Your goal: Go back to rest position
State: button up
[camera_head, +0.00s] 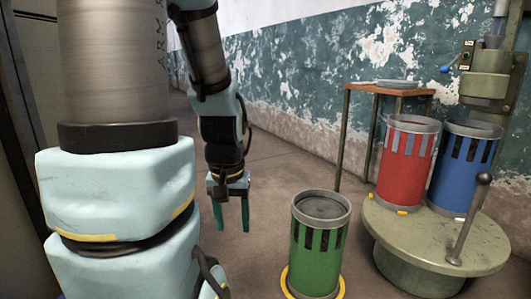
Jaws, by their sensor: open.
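My gripper (231,214) hangs at the end of my arm, pointing down, left of the green canister. Its two dark green fingers are apart, with nothing between them. It is clear of every object.
A green slotted canister (316,262) stands low in front, in a yellow ring (288,288). Red (405,165) and blue (461,170) canisters stand on a round green table (415,235) with a lever (468,215). Behind is a small wooden table (389,88). Floor (270,165) near my gripper is clear.

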notch_tip(320, 180, up, 38)
jog(key=p, duration=3.6)
jog(key=shift+w+d, duration=0.25)
jog(key=shift+w, duration=0.05)
jog(key=shift+f, duration=0.1)
